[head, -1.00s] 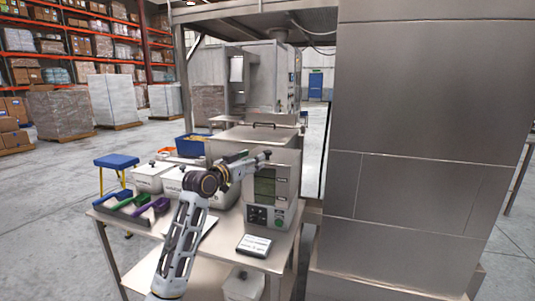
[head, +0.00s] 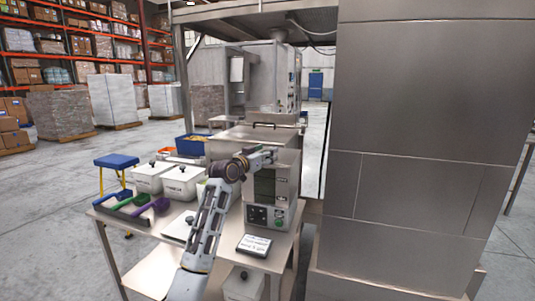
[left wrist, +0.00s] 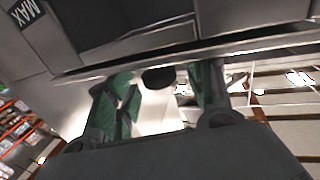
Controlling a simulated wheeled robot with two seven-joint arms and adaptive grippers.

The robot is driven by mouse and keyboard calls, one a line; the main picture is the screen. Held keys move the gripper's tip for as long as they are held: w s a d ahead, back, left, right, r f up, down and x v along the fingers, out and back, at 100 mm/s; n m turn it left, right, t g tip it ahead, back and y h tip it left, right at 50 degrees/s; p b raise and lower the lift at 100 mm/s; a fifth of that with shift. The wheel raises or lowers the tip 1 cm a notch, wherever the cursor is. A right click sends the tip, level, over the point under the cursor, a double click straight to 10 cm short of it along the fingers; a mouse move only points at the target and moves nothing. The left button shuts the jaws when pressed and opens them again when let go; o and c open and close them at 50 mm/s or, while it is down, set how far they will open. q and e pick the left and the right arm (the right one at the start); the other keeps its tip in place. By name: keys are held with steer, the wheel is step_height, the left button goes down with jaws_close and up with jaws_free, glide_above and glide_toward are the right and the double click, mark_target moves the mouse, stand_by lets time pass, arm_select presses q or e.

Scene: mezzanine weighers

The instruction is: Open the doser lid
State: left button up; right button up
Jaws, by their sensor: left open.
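The doser (head: 284,185) is a steel box on the table, with dark front windows and a control panel. Its flat lid (head: 232,140) is down, with a dark bar handle (head: 272,125) on top. My left gripper (head: 268,156) is open and empty, in front of the doser's upper front, just below the lid's edge. My right gripper is not in view.
White lidded bins (head: 180,182) and a tray of coloured scoops (head: 130,205) stand left of the doser. A blue crate (head: 190,146) is behind the bins. A large steel cabinet (head: 420,120) blocks the right.

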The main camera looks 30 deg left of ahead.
arm_select(q)
steer(key=shift+w, duration=0.65)
jaws_close()
